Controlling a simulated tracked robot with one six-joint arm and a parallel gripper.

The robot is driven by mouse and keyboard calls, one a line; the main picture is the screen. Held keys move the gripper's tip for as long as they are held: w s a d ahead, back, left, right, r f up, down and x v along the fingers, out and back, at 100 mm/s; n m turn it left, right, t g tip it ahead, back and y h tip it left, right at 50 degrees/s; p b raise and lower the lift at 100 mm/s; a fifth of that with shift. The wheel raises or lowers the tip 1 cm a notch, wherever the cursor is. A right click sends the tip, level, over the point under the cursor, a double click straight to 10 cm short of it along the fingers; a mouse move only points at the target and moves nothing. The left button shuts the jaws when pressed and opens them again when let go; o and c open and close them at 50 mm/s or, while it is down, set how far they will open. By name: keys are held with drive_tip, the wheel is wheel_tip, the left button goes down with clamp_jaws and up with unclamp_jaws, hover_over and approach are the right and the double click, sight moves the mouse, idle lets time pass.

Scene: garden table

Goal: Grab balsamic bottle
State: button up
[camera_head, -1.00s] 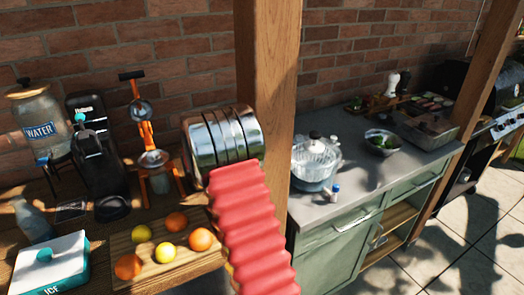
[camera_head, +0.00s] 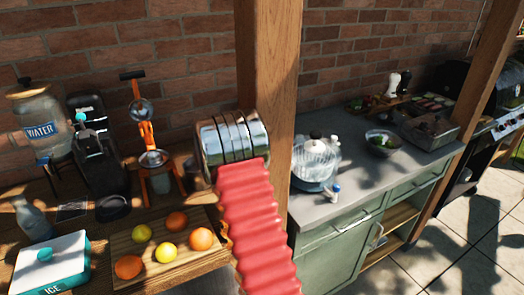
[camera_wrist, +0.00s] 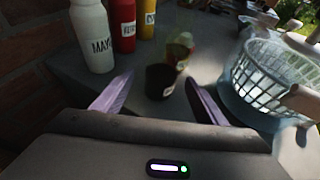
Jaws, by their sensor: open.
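In the wrist view my gripper (camera_wrist: 159,79) is open, with a pale purple finger at each side of the picture's middle. A small dark container (camera_wrist: 161,82) shows between and beyond the fingertips, apparently untouched. It may be the balsamic bottle, but I can read no label on it. A greenish-yellow see-through bottle (camera_wrist: 179,48) stands just behind it. In the head view the fingers are hidden behind my own arm, and no balsamic bottle can be made out.
White MAYO (camera_wrist: 92,36), red (camera_wrist: 123,24) and yellow (camera_wrist: 148,20) bottles stand at the left in the wrist view. A salad spinner basket (camera_wrist: 268,75) stands close on the right. A wooden post (camera_head: 268,60) rises beside my arm. Citrus fruit lies on a board (camera_head: 190,262).

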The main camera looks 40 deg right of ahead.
drive_tip(key=shift+x, duration=1.4)
drive_tip(key=shift+c, duration=0.3)
drive_tip(key=shift+r, duration=0.1)
drive_tip(key=c, duration=1.3)
drive_tip(key=shift+o, duration=0.2)
drive_tip(key=shift+r, duration=0.2)
drive_tip(key=shift+r, duration=4.75)
